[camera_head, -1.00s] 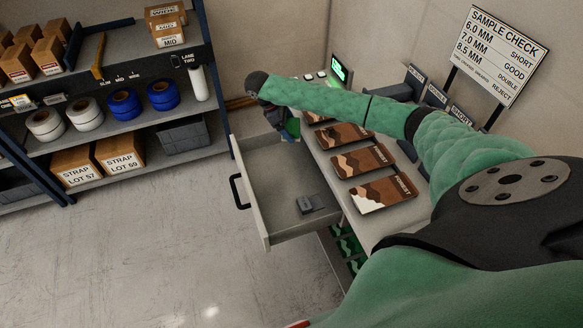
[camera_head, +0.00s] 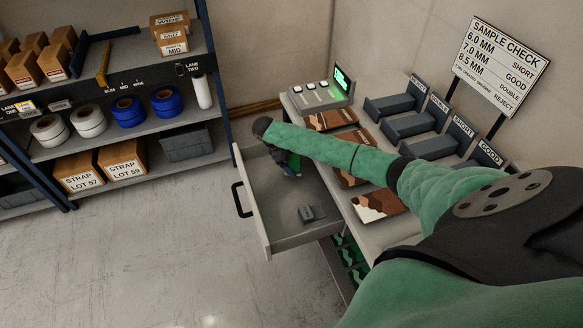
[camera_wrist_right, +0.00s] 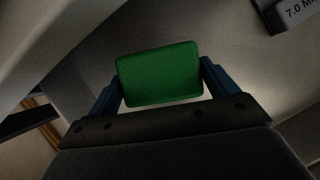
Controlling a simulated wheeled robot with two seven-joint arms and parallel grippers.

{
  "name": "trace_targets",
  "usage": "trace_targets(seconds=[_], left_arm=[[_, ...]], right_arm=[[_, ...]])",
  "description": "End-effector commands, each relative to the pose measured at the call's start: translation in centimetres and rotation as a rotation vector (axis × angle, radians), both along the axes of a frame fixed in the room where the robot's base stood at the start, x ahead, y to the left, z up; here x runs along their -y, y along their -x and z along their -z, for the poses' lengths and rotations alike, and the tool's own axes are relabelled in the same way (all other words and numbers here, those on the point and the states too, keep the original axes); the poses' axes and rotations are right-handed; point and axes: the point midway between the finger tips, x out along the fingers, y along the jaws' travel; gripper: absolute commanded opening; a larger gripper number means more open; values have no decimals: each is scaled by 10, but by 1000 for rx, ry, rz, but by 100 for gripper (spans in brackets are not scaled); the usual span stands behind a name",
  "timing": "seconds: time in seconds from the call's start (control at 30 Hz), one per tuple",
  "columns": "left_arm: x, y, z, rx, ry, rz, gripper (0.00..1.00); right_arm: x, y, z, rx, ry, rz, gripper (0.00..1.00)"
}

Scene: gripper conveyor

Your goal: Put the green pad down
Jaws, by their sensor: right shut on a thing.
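The green pad (camera_wrist_right: 160,73) is between the two blue fingers of my right gripper (camera_wrist_right: 162,82), which is shut on it. In the head view the pad (camera_head: 294,163) is small and partly hidden by my wrist. My right gripper (camera_head: 290,168) points down over the far part of the open grey drawer (camera_head: 262,222). I cannot tell whether the pad touches the drawer floor. A small grey block (camera_head: 312,214) lies in the near part of the drawer; its label shows in the wrist view (camera_wrist_right: 298,12). My left gripper is not in view.
Brown-and-white packs (camera_head: 378,206) lie on the bench right of the drawer, partly under my arm. A device with a green screen (camera_head: 342,80) and labelled grey trays (camera_head: 405,122) stand behind. The shelf (camera_head: 130,55) is at left. The drawer's middle is clear.

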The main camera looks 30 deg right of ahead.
Motion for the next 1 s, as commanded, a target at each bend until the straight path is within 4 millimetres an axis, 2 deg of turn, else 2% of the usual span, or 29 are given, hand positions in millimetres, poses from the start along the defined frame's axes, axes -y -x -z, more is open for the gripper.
trace_targets(seconds=[0.37, 0.73, 0.77, 0.8, 1.0], left_arm=[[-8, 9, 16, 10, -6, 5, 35], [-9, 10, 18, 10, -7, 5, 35], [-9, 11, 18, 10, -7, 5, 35], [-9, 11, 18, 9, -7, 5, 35], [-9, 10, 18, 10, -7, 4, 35]], right_arm=[[0, 1, 38, -1, 0, 0, 57], [0, 0, 42, -1, 1, 0, 57], [0, 0, 42, -1, 1, 0, 91], [0, 0, 42, -1, 1, 0, 99], [0, 0, 42, -1, 1, 0, 100]])
